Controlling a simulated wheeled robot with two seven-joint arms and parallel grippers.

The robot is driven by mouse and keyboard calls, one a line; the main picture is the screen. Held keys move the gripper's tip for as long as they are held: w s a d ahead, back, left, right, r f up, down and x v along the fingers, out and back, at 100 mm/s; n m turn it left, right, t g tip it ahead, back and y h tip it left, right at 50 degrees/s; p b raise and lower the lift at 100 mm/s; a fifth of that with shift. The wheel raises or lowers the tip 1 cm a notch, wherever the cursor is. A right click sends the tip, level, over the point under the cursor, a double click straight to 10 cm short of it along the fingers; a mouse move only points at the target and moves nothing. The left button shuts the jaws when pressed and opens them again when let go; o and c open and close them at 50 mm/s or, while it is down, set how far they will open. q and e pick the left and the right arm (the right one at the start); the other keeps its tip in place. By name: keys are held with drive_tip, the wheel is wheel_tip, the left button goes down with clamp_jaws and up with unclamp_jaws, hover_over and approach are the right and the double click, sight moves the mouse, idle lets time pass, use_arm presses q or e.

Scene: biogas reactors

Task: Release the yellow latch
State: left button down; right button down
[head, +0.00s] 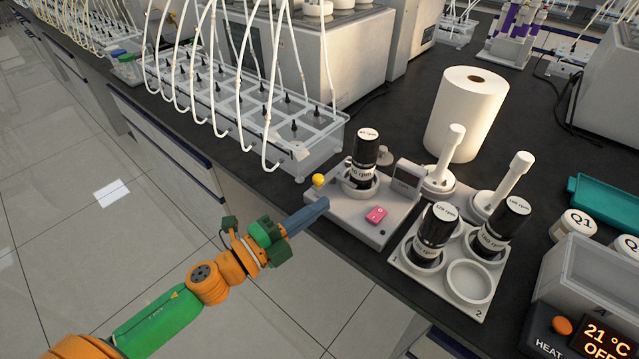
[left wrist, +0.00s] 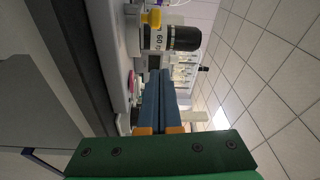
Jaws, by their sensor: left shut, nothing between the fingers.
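The yellow latch (head: 318,180) is a small round knob at the left corner of a grey bench device (head: 345,217). In the left wrist view the yellow latch (left wrist: 152,18) shows at the top, beside a black-capped bottle (left wrist: 185,38). The device also has a pink button (head: 376,215), and the black bottle (head: 364,155) stands in its round holder. My left gripper (head: 324,204) is shut and empty, its blue fingers close together near the device's front left edge, a little below the latch in the picture. Whether the fingertips touch the device cannot be told. My right gripper is not seen.
A white rack (head: 468,286) with several round slots holds two black bottles to the right. A clear multi-cell bath (head: 315,155) with white tubes stands to the left. A paper roll (head: 465,112) stands behind. The floor in front of the bench is clear.

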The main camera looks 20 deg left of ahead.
sight(316, 189)
use_arm(q)
drive_tip(key=p+x, duration=0.1)
drive_tip(key=x, duration=0.4)
drive_tip(key=shift+w, duration=0.3)
drive_tip(key=shift+w+a+f, duration=0.1)
drive_tip(key=shift+a+f, duration=0.05)
drive_tip(key=shift+a, duration=0.8)
drive_tip(key=shift+w+a+f, duration=0.1)
drive_tip(key=shift+a+f, duration=0.1)
drive_tip(key=shift+a, duration=0.75)
drive_tip(key=shift+b, duration=0.35)
drive_tip(key=shift+a+m+g+h+b, duration=0.3)
drive_tip(key=shift+m+g+h+b, duration=0.1)
drive_tip(key=shift+h, duration=0.2)
drive_tip(key=shift+a+m+g+h, duration=0.1)
drive_tip(key=shift+m+g+h, duration=0.2)
drive_tip(key=shift+h, duration=0.1)
